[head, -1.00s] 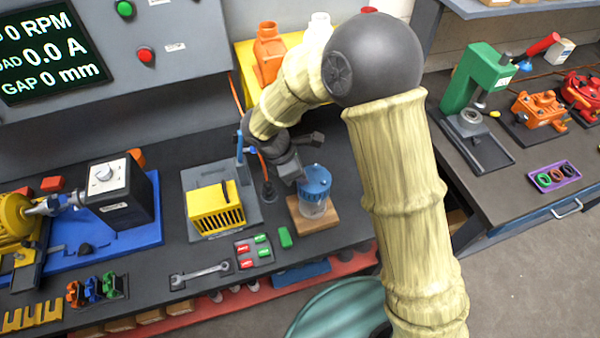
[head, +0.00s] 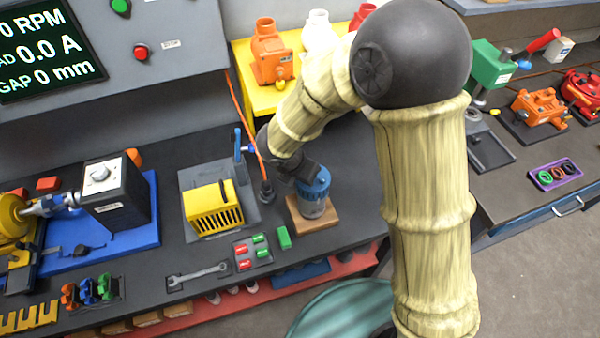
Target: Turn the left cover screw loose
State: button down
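A small motor-like unit with a blue cover (head: 314,184) and a grey body stands upright on a wooden block (head: 318,221) near the bench's front edge. The cover screws are too small or hidden to make out. My gripper (head: 306,172) is at the upper left of the blue cover, pointing towards it from behind. Its dark body overlaps part of the cover. Its fingertips are not clear, so I cannot tell whether it touches the cover or a screw.
A yellow slotted box (head: 214,210) stands left of the wooden block. A tray of red and green tags (head: 252,252), a loose green block (head: 284,237) and a wrench (head: 198,275) lie in front. An orange cable (head: 243,118) hangs beside my wrist.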

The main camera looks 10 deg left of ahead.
jog(key=shift+s+d+f, duration=0.15)
jog(key=shift+f, duration=0.1)
jog(key=c, duration=1.4)
grip_release()
jog(key=shift+r, duration=0.25)
jog(key=v, duration=1.7)
jog(key=shift+r+p, duration=0.1)
jog(key=shift+p, duration=0.2)
